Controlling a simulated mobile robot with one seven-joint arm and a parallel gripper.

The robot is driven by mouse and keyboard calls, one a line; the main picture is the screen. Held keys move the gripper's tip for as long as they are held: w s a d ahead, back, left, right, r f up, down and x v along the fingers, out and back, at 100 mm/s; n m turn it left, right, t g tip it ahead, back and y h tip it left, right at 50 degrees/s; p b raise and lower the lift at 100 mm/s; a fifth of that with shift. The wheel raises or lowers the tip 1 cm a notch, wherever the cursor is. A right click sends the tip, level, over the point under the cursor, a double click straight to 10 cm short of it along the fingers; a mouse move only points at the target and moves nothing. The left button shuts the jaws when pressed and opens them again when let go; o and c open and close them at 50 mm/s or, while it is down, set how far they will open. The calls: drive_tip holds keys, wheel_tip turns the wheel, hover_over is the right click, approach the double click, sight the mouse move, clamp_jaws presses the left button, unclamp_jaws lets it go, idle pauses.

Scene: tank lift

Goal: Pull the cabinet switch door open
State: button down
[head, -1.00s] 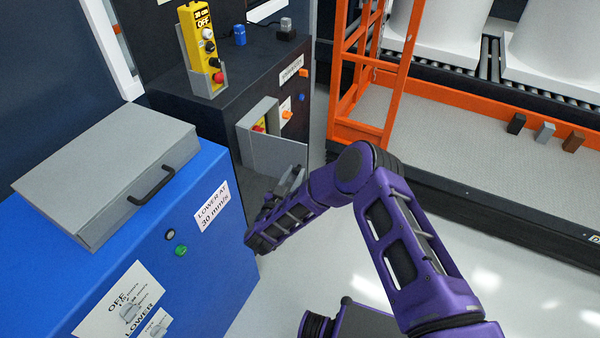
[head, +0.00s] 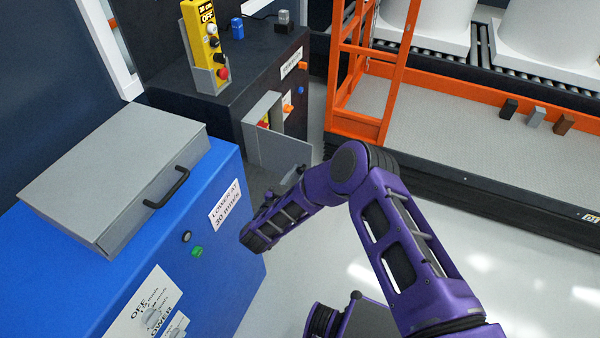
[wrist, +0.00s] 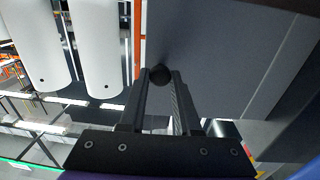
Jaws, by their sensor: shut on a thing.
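The grey switch door (head: 280,150) stands ajar on the side of the dark cabinet (head: 235,98), swung out towards me. Behind it, part of the grey housing (head: 262,107) and a bit of red and yellow show. In the wrist view, the door is a broad dark grey panel (wrist: 215,45) with a round black knob (wrist: 159,74). My gripper (wrist: 161,78) has its fingers closed on either side of this knob. In the head view, my own purple arm hides most of the gripper, near the door's lower edge.
A blue cabinet (head: 225,235) with a grey lidded box (head: 120,165) stands close on the left of my arm. An orange frame (head: 360,80) and a low platform (head: 450,125) stand to the right. Light floor (head: 480,240) is clear on the right.

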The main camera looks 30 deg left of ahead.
idle(0.3)
drive_tip(key=c, duration=0.6)
unclamp_jaws()
drive_tip(key=shift+c, duration=0.2)
drive_tip(key=s+p, duration=0.2)
drive_tip(key=s, duration=1.5)
drive_tip(key=shift+s, duration=0.25)
drive_tip(key=shift+a, duration=0.1)
